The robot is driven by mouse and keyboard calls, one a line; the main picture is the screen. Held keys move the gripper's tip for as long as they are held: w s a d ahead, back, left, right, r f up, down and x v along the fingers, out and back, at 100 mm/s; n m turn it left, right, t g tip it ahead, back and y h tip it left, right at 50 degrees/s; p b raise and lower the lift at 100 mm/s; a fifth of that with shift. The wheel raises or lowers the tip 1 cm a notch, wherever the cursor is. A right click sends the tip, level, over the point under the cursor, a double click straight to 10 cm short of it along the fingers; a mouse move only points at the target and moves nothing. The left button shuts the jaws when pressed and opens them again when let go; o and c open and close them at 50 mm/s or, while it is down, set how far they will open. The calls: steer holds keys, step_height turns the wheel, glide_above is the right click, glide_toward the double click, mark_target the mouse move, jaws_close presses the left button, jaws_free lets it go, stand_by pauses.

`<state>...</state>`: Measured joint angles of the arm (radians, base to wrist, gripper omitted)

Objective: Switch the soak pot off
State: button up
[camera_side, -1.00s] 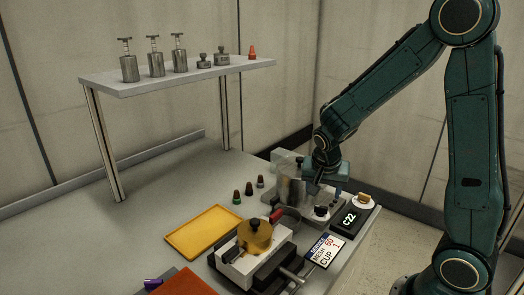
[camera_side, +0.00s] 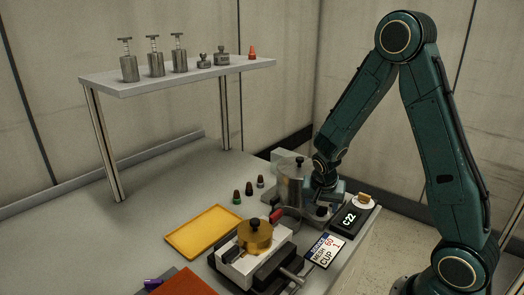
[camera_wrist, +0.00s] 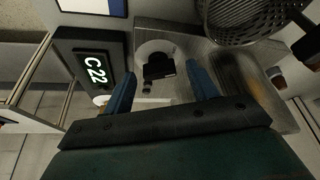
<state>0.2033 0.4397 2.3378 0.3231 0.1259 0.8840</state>
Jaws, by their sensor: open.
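The soak pot (camera_side: 290,186) is a silver cylinder with a dark lid knob, standing on a grey metal base at the back right of the bench. In the wrist view, a black switch knob (camera_wrist: 158,68) sits on a pale round dial on a metal plate. My gripper (camera_side: 326,200) is low over the front of the pot's base, right of the pot. In the wrist view, my gripper's blue fingers (camera_wrist: 160,72) are open, one on each side of the knob, with nothing held. In the side view my gripper mostly hides the knob; contact cannot be told.
A black C22 block (camera_side: 349,217) stands close on the right. A perforated metal basket (camera_wrist: 245,14) is near the plate. A brass-topped clamp fixture (camera_side: 254,240), a yellow tray (camera_side: 203,232) and several small caps (camera_side: 248,189) lie left. A service card (camera_side: 325,250) is in front.

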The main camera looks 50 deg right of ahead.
steer(key=c, duration=1)
steer(key=shift+n, duration=0.3)
steer(key=shift+s+d+n+t+y, duration=0.1)
steer(key=shift+n+t+y, duration=0.2)
steer(key=shift+n, duration=0.7)
steer(key=shift+s+n+t+y, duration=0.1)
steer(key=shift+n+t, duration=0.3)
steer(key=shift+n, duration=0.6)
steer(key=o, duration=1)
steer(key=shift+w, duration=0.1)
